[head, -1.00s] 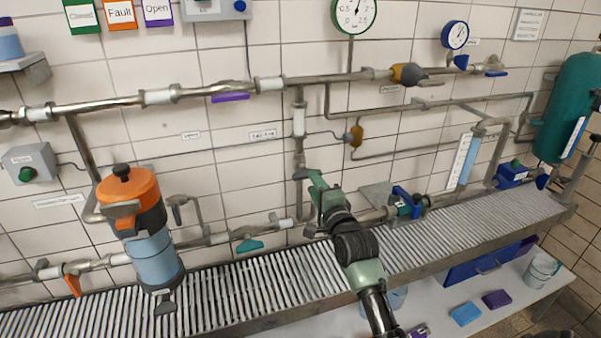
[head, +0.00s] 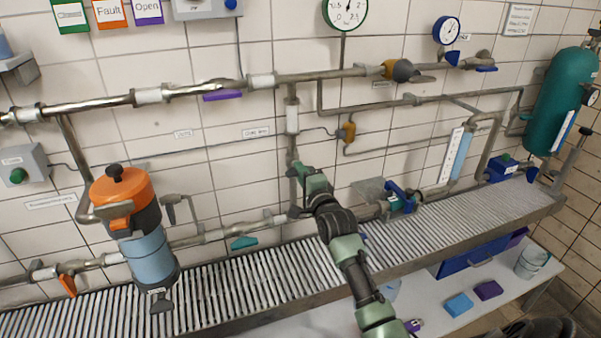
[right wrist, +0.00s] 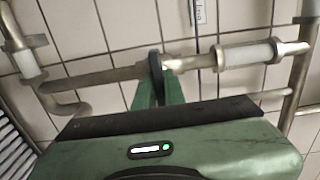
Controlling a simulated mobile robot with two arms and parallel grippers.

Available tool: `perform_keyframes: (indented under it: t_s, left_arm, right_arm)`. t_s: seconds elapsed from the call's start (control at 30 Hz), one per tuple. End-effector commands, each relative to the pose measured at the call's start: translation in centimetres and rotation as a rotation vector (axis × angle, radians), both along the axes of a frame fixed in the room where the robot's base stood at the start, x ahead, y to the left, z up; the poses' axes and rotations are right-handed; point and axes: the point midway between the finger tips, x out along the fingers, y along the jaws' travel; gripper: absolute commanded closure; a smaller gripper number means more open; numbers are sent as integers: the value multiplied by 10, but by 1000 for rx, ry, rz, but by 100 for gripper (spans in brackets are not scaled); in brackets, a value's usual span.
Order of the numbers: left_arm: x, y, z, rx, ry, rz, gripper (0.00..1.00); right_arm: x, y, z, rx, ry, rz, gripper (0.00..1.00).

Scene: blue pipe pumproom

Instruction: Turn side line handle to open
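A dark handle (right wrist: 156,76) sits on a metal pipe in the right wrist view, side-on as a narrow black shape. My right gripper (right wrist: 159,88) has its two green fingers close on either side of this handle, seemingly pressed against it. In the head view my right gripper (head: 303,172) reaches the lower part of the vertical side pipe (head: 291,147), below its white section (head: 292,119). The gripper covers the handle there, so its angle is hard to tell.
A horizontal upper pipe (head: 190,91) with a purple handle (head: 222,96) runs above. A lower pipe with a teal handle (head: 244,243) runs below. An orange-topped pump (head: 124,188) stands left. A ribbed shelf (head: 240,290) lies under my arm. A blue-handled valve (head: 400,196) is at right.

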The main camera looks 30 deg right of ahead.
Motion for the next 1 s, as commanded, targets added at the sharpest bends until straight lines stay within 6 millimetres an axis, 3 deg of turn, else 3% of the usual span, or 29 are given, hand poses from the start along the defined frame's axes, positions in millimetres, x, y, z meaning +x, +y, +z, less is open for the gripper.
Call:
perform_keyframes:
  t_s: [0.43, 1.0]
  left_arm:
    - [1, 0, 6, 1, -2, 0, 64]
    - [1, 0, 23, 0, -2, -2, 64]
  right_arm:
    - [0, 0, 0, -129, 34, 0, 100]
    - [0, 0, 0, -634, 156, 1, 100]
